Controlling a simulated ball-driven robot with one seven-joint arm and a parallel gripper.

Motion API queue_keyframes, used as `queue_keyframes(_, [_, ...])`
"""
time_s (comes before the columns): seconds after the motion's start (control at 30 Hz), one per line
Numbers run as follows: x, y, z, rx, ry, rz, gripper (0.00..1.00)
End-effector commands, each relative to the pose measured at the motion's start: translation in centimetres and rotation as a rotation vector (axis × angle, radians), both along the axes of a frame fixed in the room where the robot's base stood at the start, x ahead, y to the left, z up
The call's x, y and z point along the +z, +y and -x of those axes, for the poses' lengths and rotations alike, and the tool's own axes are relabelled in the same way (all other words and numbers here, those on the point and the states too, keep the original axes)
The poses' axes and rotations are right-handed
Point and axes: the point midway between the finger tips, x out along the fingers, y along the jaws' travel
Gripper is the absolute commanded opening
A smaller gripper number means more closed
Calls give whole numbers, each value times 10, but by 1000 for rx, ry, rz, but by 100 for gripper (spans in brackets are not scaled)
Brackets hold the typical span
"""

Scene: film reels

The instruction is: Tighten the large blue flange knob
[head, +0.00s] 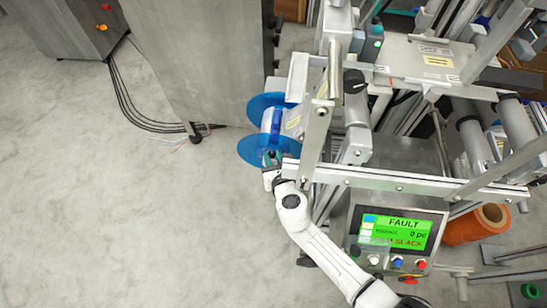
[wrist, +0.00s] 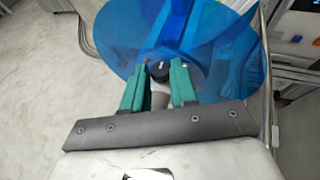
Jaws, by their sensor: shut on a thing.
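The large blue flange is a translucent disc that fills much of the upper wrist view (wrist: 105,40). In the head view, the lower blue disc (head: 250,152) sits beside my gripper (head: 271,160).
A second blue disc (head: 270,102) lies behind the first. The metal machine frame (head: 315,140) stands close to the right of my gripper. A green panel (head: 395,232) reads FAULT and SLACK. A grey cabinet (head: 195,60) stands behind; the floor (head: 120,220) at left is clear.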

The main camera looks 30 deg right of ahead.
Motion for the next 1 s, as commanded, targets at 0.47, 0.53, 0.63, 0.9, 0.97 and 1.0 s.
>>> queue_keyframes(0.47, [1, 5, -2, -131, -2, 1, 0])
queue_keyframes(0.53, [1, 7, -3, -183, -3, 2, 0])
queue_keyframes(0.63, [1, 9, -4, -269, -4, 2, 0])
queue_keyframes(0.9, [0, 14, -9, -521, -7, 2, 0])
queue_keyframes(0.97, [-1, 15, -10, -573, -7, 2, 0])
queue_keyframes(1.0, [-1, 16, -10, -608, -7, 4, 0])
